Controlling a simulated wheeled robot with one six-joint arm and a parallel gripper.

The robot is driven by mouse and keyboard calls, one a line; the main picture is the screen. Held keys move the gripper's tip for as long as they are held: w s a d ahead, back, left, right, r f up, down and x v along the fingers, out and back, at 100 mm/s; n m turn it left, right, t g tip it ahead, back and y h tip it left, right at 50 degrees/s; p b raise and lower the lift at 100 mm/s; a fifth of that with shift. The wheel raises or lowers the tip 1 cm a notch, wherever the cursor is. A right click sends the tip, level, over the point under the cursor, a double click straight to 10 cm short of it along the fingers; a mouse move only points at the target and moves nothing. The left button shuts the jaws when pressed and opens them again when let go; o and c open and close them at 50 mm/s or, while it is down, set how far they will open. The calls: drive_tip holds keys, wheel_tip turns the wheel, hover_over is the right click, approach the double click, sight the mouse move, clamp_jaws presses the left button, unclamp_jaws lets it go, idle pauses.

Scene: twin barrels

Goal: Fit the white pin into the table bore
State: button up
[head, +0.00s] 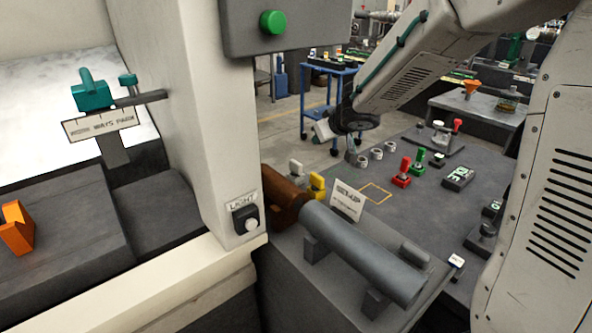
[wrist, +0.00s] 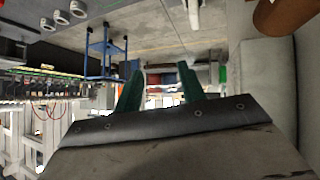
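A pale, off-white upright piece (head: 296,169), which may be the white pin, stands by the yellow piece behind the brown barrel; its foot is hidden. Another white-topped knob (head: 438,126) stands on a plate at the back of the grey table (head: 440,208). I cannot tell which is the white pin. I cannot make out the table bore for certain; several pale rings (head: 376,153) sit along the table's far left edge. My gripper (head: 319,132) is in the air beyond that edge, small in the head view. In the wrist view its green fingers (wrist: 159,78) are apart with nothing held between them.
A grey barrel (head: 365,255) and a brown barrel (head: 285,198) lie in front of the table. Red (head: 402,173) and green (head: 420,160) pieces and a number block (head: 458,178) stand on it. A yellow-outlined square (head: 376,194) is bare. A blue cart (head: 330,95) stands behind.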

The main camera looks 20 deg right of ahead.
sight(297, 162)
drive_tip(key=w+a+f+y, duration=0.1)
drive_tip(key=w+a+f, duration=0.1)
drive_tip(key=f, duration=0.2)
drive_tip(key=w+a+f+n+g+y, duration=0.1)
drive_tip(key=w+a+f, duration=0.1)
drive_tip(key=w+f, duration=0.1)
drive_tip(key=w+a+f+y, duration=0.1)
drive_tip(key=w+a+f, duration=0.1)
drive_tip(key=f, duration=0.3)
drive_tip(key=shift+w+a+n+g+y, duration=0.1)
drive_tip(key=shift+w+n+g+y, duration=0.1)
drive_tip(key=shift+n+g+y, duration=0.1)
clamp_jaws()
